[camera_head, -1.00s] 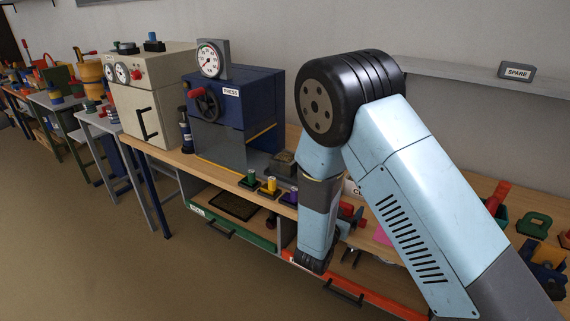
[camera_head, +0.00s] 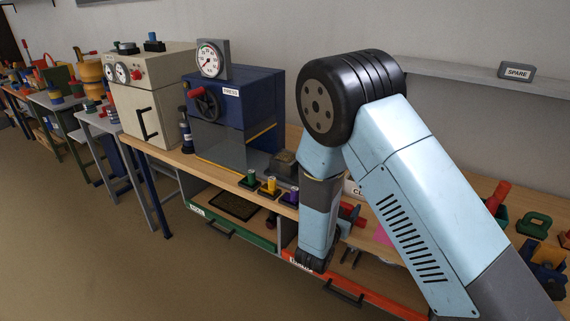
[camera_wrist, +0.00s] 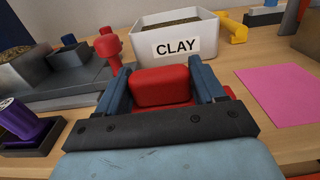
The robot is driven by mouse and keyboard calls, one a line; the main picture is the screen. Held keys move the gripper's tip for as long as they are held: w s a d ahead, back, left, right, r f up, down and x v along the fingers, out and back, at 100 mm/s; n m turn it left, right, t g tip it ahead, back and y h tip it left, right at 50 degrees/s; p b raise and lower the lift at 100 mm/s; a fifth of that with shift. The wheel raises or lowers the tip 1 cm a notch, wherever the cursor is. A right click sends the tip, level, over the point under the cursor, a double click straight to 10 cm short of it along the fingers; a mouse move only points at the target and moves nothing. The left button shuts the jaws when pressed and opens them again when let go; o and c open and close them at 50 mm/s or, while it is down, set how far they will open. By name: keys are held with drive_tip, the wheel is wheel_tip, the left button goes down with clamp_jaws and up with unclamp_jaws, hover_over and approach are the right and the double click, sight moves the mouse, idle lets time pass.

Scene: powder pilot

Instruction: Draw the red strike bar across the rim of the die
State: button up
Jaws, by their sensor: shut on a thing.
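In the wrist view my gripper (camera_wrist: 163,84) is shut on a red block (camera_wrist: 160,88), which appears to be the strike bar's grip. A blue finger stands on each side of it. More red shows beside the right finger; the bar's underside is hidden. A grey block with a brown, grainy top (camera_wrist: 22,66), apparently the die, is at the left, apart from the fingers. It also shows in the head view (camera_head: 283,164), beside the press.
A white CLAY box (camera_wrist: 176,42) stands just beyond my gripper. A red knob (camera_wrist: 108,46) rises at its left. A pink sheet (camera_wrist: 276,94) lies flat at the right. The blue press (camera_head: 236,115) stands farther left.

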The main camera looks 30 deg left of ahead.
drive_tip(key=c, duration=0.6)
drive_tip(key=shift+o, duration=0.2)
drive_tip(key=shift+r, duration=2.5)
